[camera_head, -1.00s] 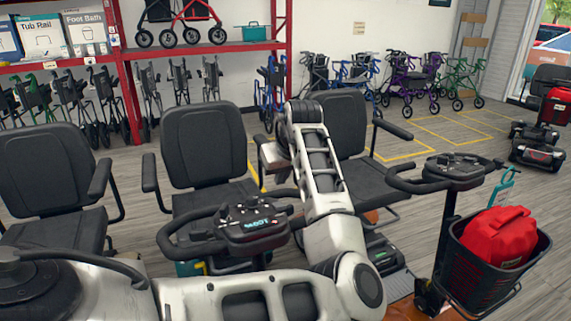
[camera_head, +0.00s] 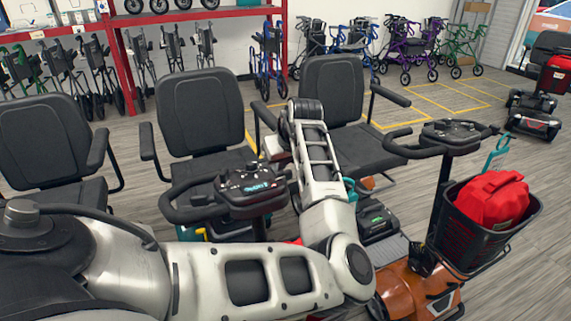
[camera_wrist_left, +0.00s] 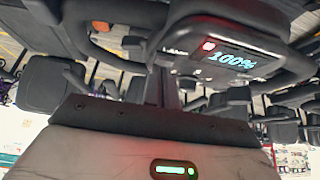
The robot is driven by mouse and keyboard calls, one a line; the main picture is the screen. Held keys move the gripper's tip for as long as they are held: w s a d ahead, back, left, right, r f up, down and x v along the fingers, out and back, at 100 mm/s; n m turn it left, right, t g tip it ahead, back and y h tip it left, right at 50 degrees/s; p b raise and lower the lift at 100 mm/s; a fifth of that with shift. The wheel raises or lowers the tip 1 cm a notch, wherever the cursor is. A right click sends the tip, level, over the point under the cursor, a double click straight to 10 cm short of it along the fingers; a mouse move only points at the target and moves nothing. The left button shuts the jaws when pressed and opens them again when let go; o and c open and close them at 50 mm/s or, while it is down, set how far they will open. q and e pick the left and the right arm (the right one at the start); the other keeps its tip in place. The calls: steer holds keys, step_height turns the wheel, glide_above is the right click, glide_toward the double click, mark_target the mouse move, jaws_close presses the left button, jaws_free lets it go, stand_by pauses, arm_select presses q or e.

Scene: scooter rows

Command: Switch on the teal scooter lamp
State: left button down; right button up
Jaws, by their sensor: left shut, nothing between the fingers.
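A scooter handlebar console (camera_head: 252,186) with a lit display stands left of my forearm in the head view. Its body is mostly hidden behind my arm, and teal parts show low by the seat. A console with a display reading 100% and a red icon also shows large in the left wrist view (camera_wrist_left: 232,58). I cannot make out the lamp or its switch. My left gripper (camera_head: 275,148) is partly hidden behind my arm, beyond the console and near the seats. It is shut and empty. My right gripper is out of view.
An orange scooter (camera_head: 425,288) with a basket (camera_head: 462,232) holding a red bag (camera_head: 494,199) stands at right. Black seats (camera_head: 203,112) are close behind the console. Rollators (camera_head: 405,50) line the back wall. Open floor (camera_head: 440,100) with yellow lines lies at back right.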

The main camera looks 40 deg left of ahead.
arm_select(q)
steer(key=shift+s+d+r, duration=0.1)
steer(key=shift+s+r, duration=0.15)
steer(key=shift+s, duration=0.2)
steer(key=shift+w+f, duration=0.2)
steer(key=shift+w+a, duration=0.1)
steer(key=shift+a, duration=0.1)
steer(key=shift+a+r+p, duration=0.3)
steer(key=shift+r+p, duration=0.1)
steer(key=shift+p, duration=0.1)
steer(key=shift+w+a, duration=0.2)
steer(key=shift+a, duration=0.1)
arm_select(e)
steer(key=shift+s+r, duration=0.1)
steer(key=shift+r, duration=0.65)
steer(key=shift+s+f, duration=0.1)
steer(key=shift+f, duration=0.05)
